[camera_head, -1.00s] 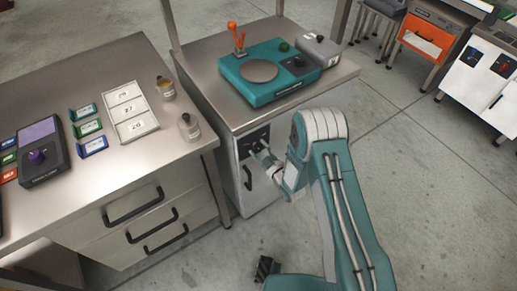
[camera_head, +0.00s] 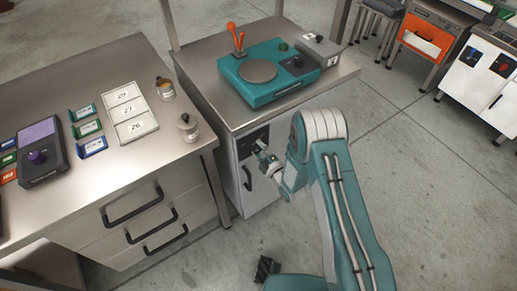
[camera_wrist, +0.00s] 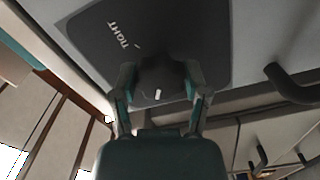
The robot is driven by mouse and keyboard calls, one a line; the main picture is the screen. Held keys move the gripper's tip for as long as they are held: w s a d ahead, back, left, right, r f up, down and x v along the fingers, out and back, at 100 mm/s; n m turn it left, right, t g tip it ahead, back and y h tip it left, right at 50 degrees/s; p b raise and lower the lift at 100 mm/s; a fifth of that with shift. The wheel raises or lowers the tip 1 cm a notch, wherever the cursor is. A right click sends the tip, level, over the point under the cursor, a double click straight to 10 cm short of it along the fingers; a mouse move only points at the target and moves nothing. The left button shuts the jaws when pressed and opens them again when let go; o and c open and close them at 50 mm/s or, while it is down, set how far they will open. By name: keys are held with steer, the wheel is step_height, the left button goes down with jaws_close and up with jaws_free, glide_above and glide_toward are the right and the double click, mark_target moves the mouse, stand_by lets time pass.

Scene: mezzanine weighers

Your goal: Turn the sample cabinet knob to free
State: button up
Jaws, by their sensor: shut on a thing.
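The sample cabinet (camera_head: 283,128) stands under the bench with the teal device. Its dark knob plate (camera_head: 245,143) is on the front, and the plate also fills the top of the wrist view (camera_wrist: 190,25), with the word "TIGHT" printed on it. The dark round knob (camera_wrist: 165,70) has a white mark on its near side, pointing away from the word. My gripper (camera_wrist: 162,82) is shut on the knob, one finger on each side. In the head view my gripper (camera_head: 263,153) is at the plate, and the knob is largely hidden there.
A black door handle (camera_head: 247,177) is just below the plate; it shows right of the knob in the wrist view (camera_wrist: 290,85). The drawer bench (camera_head: 130,55) stands close on the left. The floor (camera_head: 420,200) to the right is clear.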

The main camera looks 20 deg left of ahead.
steer(key=shift+s+f+n, duration=0.2)
steer(key=shift+n, duration=0.1)
steer(key=o, duration=1.2)
steer(key=shift+a, duration=0.1)
steer(key=shift+c, duration=0.2)
steer(key=shift+r, duration=0.1)
steer(key=shift+s+d, duration=0.1)
steer(key=shift+d, duration=0.15)
steer(key=v, duration=1.1)
steer(key=shift+d, duration=0.1)
